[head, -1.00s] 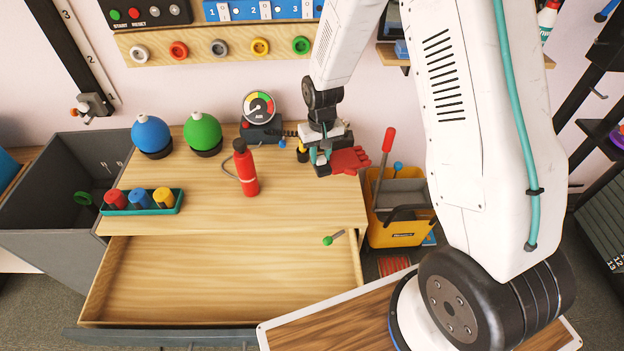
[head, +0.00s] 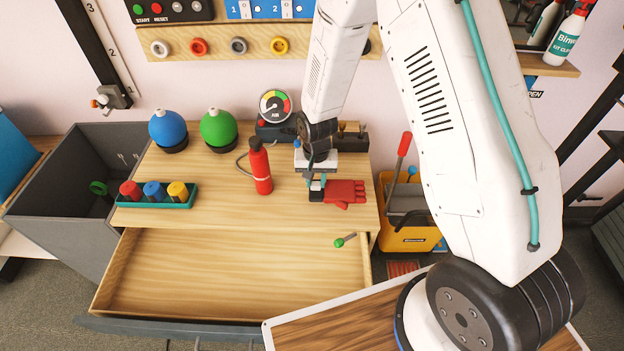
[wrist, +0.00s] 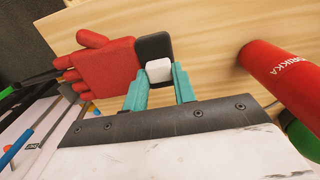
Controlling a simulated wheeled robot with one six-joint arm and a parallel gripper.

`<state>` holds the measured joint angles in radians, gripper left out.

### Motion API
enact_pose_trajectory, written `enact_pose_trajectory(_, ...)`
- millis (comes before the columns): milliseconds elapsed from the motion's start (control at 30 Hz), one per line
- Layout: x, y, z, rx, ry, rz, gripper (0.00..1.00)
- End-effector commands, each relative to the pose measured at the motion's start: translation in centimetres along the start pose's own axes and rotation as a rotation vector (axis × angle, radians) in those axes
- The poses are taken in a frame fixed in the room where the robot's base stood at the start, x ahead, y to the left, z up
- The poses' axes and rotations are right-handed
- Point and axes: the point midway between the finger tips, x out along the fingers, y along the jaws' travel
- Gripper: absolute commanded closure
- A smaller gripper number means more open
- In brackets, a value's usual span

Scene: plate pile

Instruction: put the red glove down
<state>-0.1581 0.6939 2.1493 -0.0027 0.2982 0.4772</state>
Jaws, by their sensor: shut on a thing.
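The red glove (head: 344,192) has a black cuff and lies flat in level with the wooden worktop (head: 230,218), near its right edge. My gripper (head: 318,186) is at the cuff end, on the glove's left. In the wrist view the glove (wrist: 100,68) points left, and my gripper's teal fingers (wrist: 160,88) are closed about a small white block at the black cuff (wrist: 154,47). The glove is at or just above the worktop; I cannot tell whether it touches.
A red bottle (head: 260,168) stands left of my gripper. Blue (head: 167,128) and green (head: 218,127) balls, a gauge (head: 275,106) and a teal tray (head: 156,200) of coloured pieces are on the worktop. An open drawer (head: 230,275) is in front; a yellow bucket (head: 408,238) stands right.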

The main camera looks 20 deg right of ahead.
Motion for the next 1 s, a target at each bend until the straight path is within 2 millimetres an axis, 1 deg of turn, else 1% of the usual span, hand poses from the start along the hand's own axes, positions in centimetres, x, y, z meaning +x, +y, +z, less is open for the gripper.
enact_pose_trajectory(33, 0.1, -0.4, -1.0, 0.000, 0.002, -0.001, 0.98)
enact_pose_trajectory(100, 0.2, -0.7, -1.9, -0.001, 0.000, 0.000, 0.98)
enact_pose_trajectory(367, 0.4, -1.4, -3.8, -0.002, 0.001, 0.000, 0.98)
enact_pose_trajectory(500, 2.8, -1.3, -3.5, -0.003, -0.004, 0.002, 0.98)
enact_pose_trajectory(600, 3.8, -1.4, -3.6, -0.003, -0.001, 0.001, 0.98)
enact_pose_trajectory(933, 4.1, -1.4, -3.6, -0.003, 0.000, 0.000, 0.98)
enact_pose_trajectory(967, 4.1, -1.4, -3.6, -0.003, 0.000, 0.000, 0.68)
enact_pose_trajectory(1000, 4.1, -1.4, -3.6, -0.003, 0.000, 0.000, 0.57)
